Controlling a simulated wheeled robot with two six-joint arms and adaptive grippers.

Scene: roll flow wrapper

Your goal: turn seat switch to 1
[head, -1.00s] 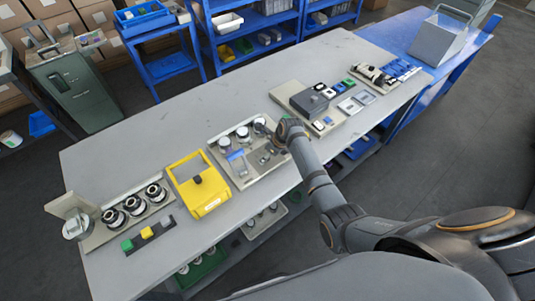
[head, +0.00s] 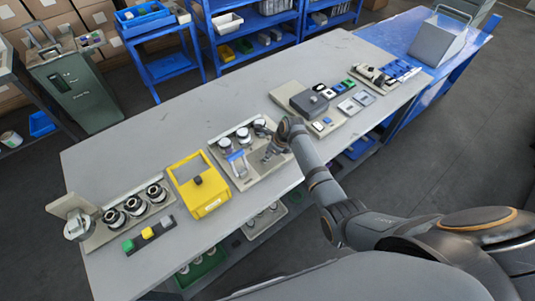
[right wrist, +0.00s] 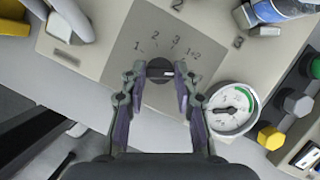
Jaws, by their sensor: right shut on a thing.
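In the head view my right gripper (head: 270,154) is over the right part of the same panel (head: 244,183), and the knob is too small to make out there. My left gripper is not in view.
A round gauge (right wrist: 233,110) stands close to the right of the right finger. Hexagonal knobs, one yellow (right wrist: 270,137), are farther right. In the head view a yellow box (head: 200,186) is left of the panel and a dark grey box (head: 309,102) is beyond it.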

